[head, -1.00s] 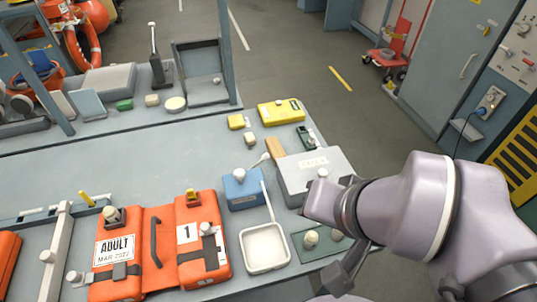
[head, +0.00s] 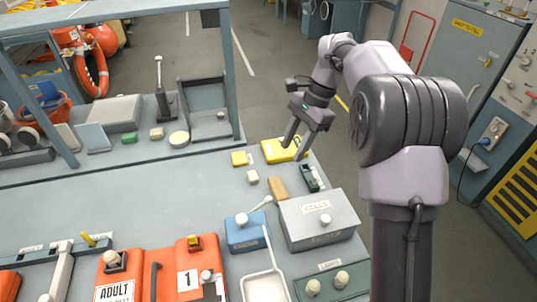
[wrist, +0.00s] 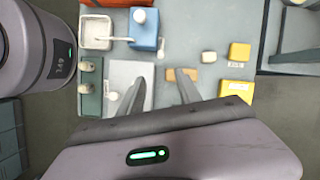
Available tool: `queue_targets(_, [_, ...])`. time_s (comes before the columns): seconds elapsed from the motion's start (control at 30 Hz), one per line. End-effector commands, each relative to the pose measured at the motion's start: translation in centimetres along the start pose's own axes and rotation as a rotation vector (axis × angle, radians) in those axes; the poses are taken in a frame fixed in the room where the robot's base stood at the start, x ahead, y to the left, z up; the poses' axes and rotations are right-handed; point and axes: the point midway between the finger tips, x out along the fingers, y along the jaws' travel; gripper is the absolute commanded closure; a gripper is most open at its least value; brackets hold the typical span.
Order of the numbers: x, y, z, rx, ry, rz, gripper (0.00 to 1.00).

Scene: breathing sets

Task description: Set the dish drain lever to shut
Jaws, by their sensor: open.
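A white square dish (head: 264,287) stands at the front of the bench, partly cut off by the head picture's lower edge. A long, thin white bar (head: 271,247) runs from it toward the blue box (head: 246,234), which carries a pale knob and a short white lever (head: 262,204). I cannot tell for sure which is the drain lever. The dish (wrist: 96,30) and its bar (wrist: 118,39) also show in the wrist view. My gripper (head: 293,153) is open and empty, pointing down near the yellow box at the bench's far end, well apart from the dish.
A grey lidded box (head: 320,222) stands right of the blue box, with a green knobbed panel (head: 330,284) in front. A wooden block (head: 277,187), yellow box (head: 284,150) and small dark device (head: 312,178) lie behind. Orange packs (head: 190,265) are left. The bench's left middle is clear.

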Motion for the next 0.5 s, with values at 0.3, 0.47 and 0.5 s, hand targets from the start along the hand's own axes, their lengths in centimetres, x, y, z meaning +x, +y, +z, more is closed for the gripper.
queue_targets(0.3, [6.1,-0.6,-0.9,0.035,-0.025,0.019,0.59])
queue_targets(0.47, [11.2,-0.5,-0.8,0.035,-0.023,0.018,0.59])
queue_targets(0.5, [12.3,-0.5,-0.8,0.033,-0.023,0.018,0.59])
